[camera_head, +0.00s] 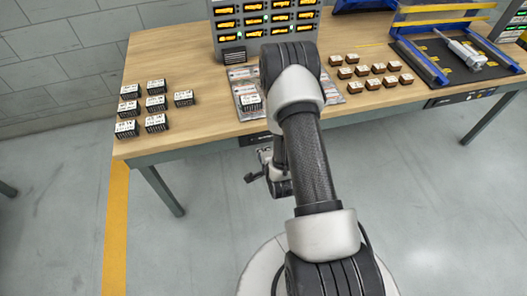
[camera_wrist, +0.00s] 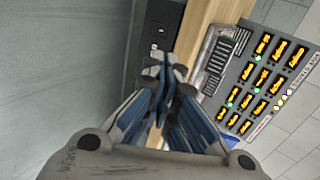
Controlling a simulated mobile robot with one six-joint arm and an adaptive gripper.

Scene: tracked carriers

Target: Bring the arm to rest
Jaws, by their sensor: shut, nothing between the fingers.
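My arm reaches forward from my base toward the front edge of the workbench in the head view. My gripper (camera_head: 254,177) hangs low in front of the bench edge, partly hidden behind the arm. In the wrist view my gripper (camera_wrist: 166,75) shows its blue-grey fingers brought together at the tips, with nothing between them. The gripper looks apart from the bench and from everything on it.
The wooden workbench (camera_head: 205,65) holds several dark carriers (camera_head: 156,104) at left and several brown blocks (camera_head: 373,85) at right. A grey rack (camera_head: 237,42) with lit slots stands at the back; it also shows in the wrist view (camera_wrist: 240,75). The floor (camera_head: 110,250) in front is clear.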

